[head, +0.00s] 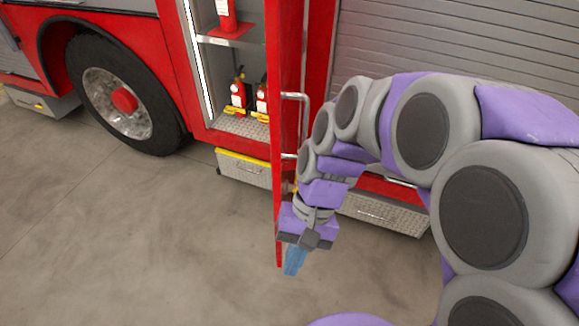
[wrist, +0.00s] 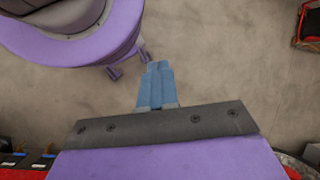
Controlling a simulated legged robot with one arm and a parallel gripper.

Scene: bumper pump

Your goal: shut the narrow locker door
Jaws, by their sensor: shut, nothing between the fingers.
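The narrow locker door (head: 287,75) is red and stands open, swung out from the fire truck and seen nearly edge-on in the head view. A silver handle (head: 303,112) is on its right face. The open locker (head: 233,65) is to the left of the door and shows its shelves. My gripper (head: 294,262) is low at the door's bottom end, on its right side, with blue fingers closed together and empty. The fingers also show in the wrist view (wrist: 157,85), pointing over bare floor. I cannot tell whether the gripper touches the door.
Red fire extinguishers (head: 238,95) stand inside the locker. A large truck wheel (head: 122,95) is to the left. A grey roller shutter (head: 440,45) is to the right, behind my arm. The concrete floor (head: 130,240) in front is clear.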

